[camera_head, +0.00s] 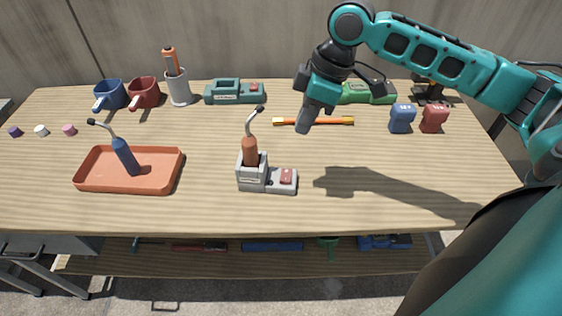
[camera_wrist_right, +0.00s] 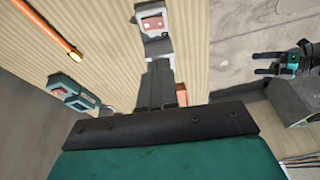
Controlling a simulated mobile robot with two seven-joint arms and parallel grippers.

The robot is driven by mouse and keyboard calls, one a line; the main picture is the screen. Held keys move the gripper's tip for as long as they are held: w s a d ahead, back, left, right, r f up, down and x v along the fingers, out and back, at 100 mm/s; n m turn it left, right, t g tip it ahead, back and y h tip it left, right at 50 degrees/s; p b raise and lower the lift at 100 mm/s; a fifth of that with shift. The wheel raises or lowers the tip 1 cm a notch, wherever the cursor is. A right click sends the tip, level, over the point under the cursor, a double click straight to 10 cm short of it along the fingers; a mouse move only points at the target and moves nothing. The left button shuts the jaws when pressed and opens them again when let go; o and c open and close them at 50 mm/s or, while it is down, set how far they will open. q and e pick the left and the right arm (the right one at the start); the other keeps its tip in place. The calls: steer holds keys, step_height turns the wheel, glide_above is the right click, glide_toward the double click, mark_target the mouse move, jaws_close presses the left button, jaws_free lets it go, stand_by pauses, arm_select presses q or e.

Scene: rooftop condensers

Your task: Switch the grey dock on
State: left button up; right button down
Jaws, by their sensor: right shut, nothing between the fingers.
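The grey dock (camera_head: 265,184) stands near the front middle of the table. A red switch (camera_head: 287,175) sits on its low right part; its on or off state cannot be told. A tool with a brown-orange handle (camera_head: 250,151) and bent metal neck stands upright in its left part. My right gripper (camera_head: 306,122) is shut and empty, above the table, right of and behind the dock. In the right wrist view, its fingers (camera_wrist_right: 160,85) point toward the grey dock's red switch (camera_wrist_right: 152,22), apart from it. My left gripper (camera_wrist_right: 268,63) shows open at that view's right edge.
An orange tray (camera_head: 90,181) with a blue-handled tool (camera_head: 125,156) lies left. Behind are a teal dock (camera_head: 222,97), a green dock (camera_head: 368,95), mugs (camera_head: 143,93) and an orange stick (camera_head: 335,121). The table right of the grey dock is clear.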

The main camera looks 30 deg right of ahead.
mark_target(283, 178)
stand_by(0.3)
steer(key=x, duration=0.4)
steer(key=b+x, duration=0.1)
steer(key=x, duration=0.4)
steer(key=s+b+x, duration=0.1)
steer(key=x, duration=0.3)
steer(key=shift+d+f, duration=0.3)
steer(key=shift+f, duration=0.3)
steer(key=shift+w, duration=0.1)
